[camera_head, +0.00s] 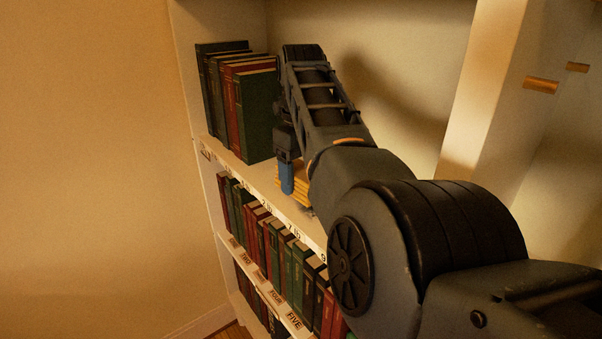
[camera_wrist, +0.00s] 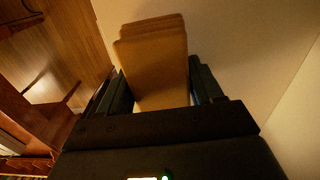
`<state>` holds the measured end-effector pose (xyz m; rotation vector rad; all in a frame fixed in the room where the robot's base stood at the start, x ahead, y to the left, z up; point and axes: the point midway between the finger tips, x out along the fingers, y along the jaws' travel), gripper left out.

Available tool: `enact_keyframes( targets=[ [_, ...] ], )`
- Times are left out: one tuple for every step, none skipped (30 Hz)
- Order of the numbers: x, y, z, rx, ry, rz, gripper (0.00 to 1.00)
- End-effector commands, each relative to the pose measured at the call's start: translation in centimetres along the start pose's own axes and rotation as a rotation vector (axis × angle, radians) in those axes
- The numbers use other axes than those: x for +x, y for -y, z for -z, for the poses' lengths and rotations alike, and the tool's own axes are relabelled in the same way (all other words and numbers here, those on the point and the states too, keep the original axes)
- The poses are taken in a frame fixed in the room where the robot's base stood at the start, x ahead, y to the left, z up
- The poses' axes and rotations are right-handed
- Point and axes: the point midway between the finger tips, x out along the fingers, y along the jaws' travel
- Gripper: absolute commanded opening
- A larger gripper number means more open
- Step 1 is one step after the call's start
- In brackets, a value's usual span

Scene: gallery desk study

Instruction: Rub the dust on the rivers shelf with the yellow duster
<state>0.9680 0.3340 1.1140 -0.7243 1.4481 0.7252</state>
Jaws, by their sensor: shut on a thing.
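The yellow duster (camera_head: 292,188) is at the front part of the upper shelf board (camera_head: 235,168), under my gripper (camera_head: 288,176). In the wrist view the duster (camera_wrist: 155,62) shows as a layered tan-yellow pad between the two dark fingers of my gripper (camera_wrist: 160,92). The gripper is shut on it. The duster appears to be at the board's surface; I cannot tell whether it presses on it. The pale board (camera_wrist: 232,45) also shows in the wrist view. My arm hides much of the board to the right. I cannot clearly make out dust or a readable rivers label.
Several dark green and red books (camera_head: 240,105) stand on the board's left end, close to my gripper. Lower shelves hold rows of books (camera_head: 285,250) with lettered edge labels. A white upright (camera_head: 480,85) stands at the right. Wooden floor (camera_wrist: 60,50) shows below.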

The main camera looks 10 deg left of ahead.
Motion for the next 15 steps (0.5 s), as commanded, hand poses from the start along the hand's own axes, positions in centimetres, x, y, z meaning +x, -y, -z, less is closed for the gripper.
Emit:
enact_keyframes(
  targets=[
    [0.12,-0.01,0.00,0.000,0.000,0.000,0.41],
    [0.18,-0.01,0.00,0.000,0.000,0.000,0.41],
    [0.25,-0.01,0.00,0.000,0.000,0.000,0.41],
    [0.30,0.00,0.00,0.000,0.000,0.000,0.41],
    [0.36,-0.01,0.00,0.000,0.000,0.000,0.41],
    [0.43,-0.01,0.00,0.000,0.000,0.000,0.41],
    [0.49,-0.01,0.00,0.000,0.000,0.000,0.41],
    [0.54,-0.01,0.00,0.000,0.000,0.000,0.41],
    [0.62,-0.01,0.01,0.000,0.000,0.000,0.41],
    [0.67,-0.01,0.01,0.000,0.000,0.000,0.41],
    [0.73,-0.01,0.01,0.000,0.000,0.000,0.41],
    [0.80,-0.01,0.01,0.000,-0.001,0.000,0.41],
    [0.86,-0.01,0.01,0.000,-0.001,0.000,0.41],
    [0.91,-0.01,0.01,0.000,-0.001,0.000,0.41],
    [0.98,-0.01,0.01,0.000,-0.001,0.000,0.41]
  ],
)
